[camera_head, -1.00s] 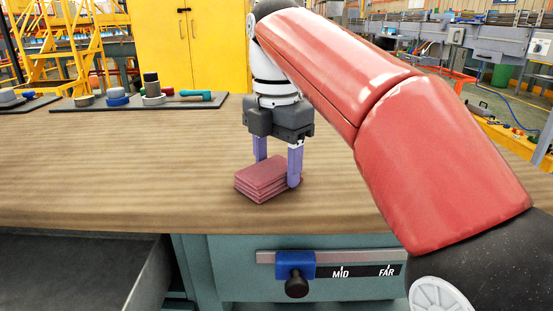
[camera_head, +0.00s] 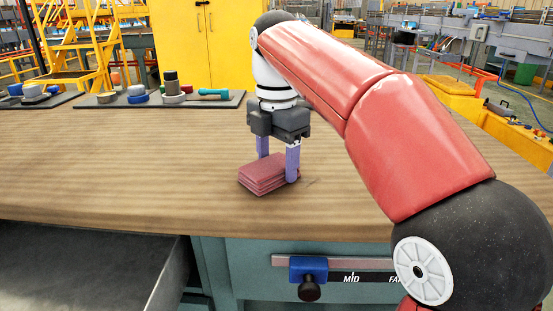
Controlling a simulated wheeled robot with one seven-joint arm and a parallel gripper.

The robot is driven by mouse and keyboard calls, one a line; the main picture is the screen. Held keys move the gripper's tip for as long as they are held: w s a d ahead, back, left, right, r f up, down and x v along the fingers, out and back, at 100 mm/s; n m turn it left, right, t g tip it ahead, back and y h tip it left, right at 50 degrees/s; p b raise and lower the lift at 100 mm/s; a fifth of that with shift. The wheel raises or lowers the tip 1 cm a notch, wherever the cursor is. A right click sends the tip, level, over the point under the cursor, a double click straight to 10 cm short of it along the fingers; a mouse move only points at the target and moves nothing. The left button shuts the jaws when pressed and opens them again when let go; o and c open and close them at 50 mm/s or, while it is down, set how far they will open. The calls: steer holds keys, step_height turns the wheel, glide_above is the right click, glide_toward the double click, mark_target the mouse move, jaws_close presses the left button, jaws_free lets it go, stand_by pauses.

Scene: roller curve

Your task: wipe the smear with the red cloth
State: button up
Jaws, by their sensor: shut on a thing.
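The red cloth (camera_head: 262,178) is a folded, layered pad at the wooden worktop's front part. My gripper (camera_head: 278,172) points down with its two purple fingers at the cloth's far and right sides, and it is shut on the cloth. The cloth looks to be on or very close to the worktop; I cannot tell whether it touches. A faint dark mark (camera_head: 311,183), possibly part of the smear, shows just right of the right finger. Any part of it under the cloth is hidden.
The wooden worktop (camera_head: 100,165) is clear left of the cloth. Below its front edge is a blue slider (camera_head: 308,268) on a rail with MID and FAR labels.

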mark_target(278, 152)
steer(key=shift+w+d+f, duration=0.1)
steer(key=shift+w+f, duration=0.05)
steer(key=shift+w, duration=3.2)
steer(key=shift+r, duration=1.65)
